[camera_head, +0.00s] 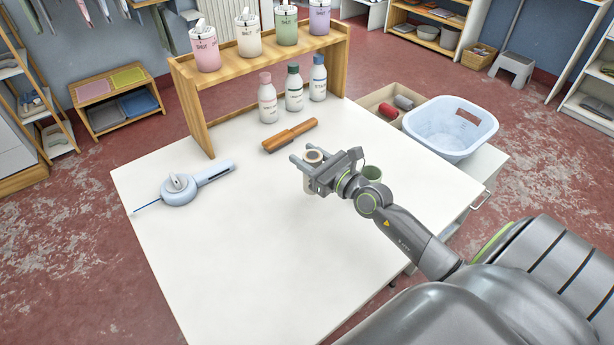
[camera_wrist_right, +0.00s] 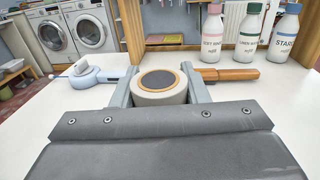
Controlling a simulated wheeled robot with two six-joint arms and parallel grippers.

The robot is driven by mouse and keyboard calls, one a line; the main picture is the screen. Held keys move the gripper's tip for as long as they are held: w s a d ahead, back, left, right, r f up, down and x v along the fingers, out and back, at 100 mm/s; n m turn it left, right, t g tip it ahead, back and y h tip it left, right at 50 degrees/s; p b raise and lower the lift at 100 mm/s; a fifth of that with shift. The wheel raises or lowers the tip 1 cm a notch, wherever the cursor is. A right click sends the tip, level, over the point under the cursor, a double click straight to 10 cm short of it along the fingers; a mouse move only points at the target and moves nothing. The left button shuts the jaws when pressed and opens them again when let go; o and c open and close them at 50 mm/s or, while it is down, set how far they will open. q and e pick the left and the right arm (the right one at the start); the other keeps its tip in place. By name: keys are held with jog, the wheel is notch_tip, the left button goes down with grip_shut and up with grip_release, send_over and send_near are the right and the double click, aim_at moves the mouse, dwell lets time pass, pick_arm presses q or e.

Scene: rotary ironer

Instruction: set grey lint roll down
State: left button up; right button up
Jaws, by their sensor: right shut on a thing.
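My right gripper (camera_head: 312,169) is shut on the grey lint roll (camera_head: 314,156), over the middle of the white table (camera_head: 240,260). In the right wrist view the lint roll (camera_wrist_right: 160,91) stands upright between the two fingers, its round end facing up with a tan ring and dark centre. I cannot tell whether its bottom touches the table. My left gripper is not in view.
A brown wooden-handled tool (camera_head: 290,136) lies behind the roll. A pale blue device (camera_head: 180,188) lies at left. Bottles (camera_head: 294,92) stand by the wooden shelf (camera_head: 190,110). The front left table is clear.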

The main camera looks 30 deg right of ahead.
jog(key=shift+f, duration=0.35)
notch_tip(320, 180, down, 3)
jog(key=b, duration=0.3)
jog(key=shift+f, duration=0.2)
jog(key=shift+r, duration=0.1)
jog(key=shift+f+b, duration=0.25)
jog(key=shift+b, duration=0.1)
jog(key=o, duration=1)
jog(key=shift+r, duration=0.1)
jog(key=shift+r, duration=0.15)
